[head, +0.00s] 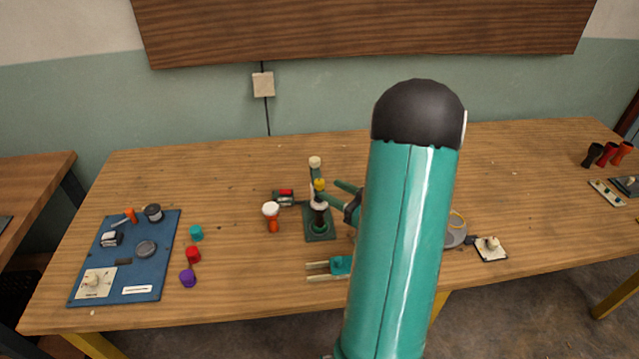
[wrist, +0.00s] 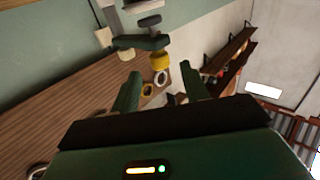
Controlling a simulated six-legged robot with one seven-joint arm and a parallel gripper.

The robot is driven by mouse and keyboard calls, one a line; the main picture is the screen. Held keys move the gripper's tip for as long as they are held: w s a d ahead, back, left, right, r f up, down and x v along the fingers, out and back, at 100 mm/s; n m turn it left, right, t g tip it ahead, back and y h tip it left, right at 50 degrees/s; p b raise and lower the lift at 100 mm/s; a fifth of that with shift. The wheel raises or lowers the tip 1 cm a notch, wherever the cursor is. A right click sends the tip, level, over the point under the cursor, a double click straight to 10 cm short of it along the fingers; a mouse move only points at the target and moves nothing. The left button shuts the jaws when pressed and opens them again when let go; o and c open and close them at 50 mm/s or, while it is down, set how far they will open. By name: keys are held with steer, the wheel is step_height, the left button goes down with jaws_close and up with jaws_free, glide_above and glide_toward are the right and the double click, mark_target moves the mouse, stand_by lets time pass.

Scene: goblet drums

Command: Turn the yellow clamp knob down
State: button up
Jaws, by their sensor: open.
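The yellow clamp knob (head: 320,185) sits on the upper part of a green stand (head: 320,237) near the middle of the table. A small dark goblet drum (head: 320,215) with a pale head stands below the knob, in the stand. My gripper (head: 336,193) is open, just right of the knob, partly hidden by my arm. In the wrist view the knob (wrist: 159,61) hangs under a dark green bar (wrist: 140,43). It shows just beyond the gap between the open fingers (wrist: 160,76). I cannot tell whether a finger touches it.
An orange goblet drum (head: 272,224) with a white head stands left of the stand. A blue board (head: 165,248) and several coloured caps lie farther left. A teal fork-shaped fixture (head: 340,265) lies in front. My arm hides part of the table's right half.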

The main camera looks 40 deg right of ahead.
mark_target(319, 181)
steer(key=w, duration=0.2)
steer(key=w+a, duration=0.1)
steer(key=w, duration=0.2)
steer(key=shift+w, duration=0.3)
steer(key=c, duration=1)
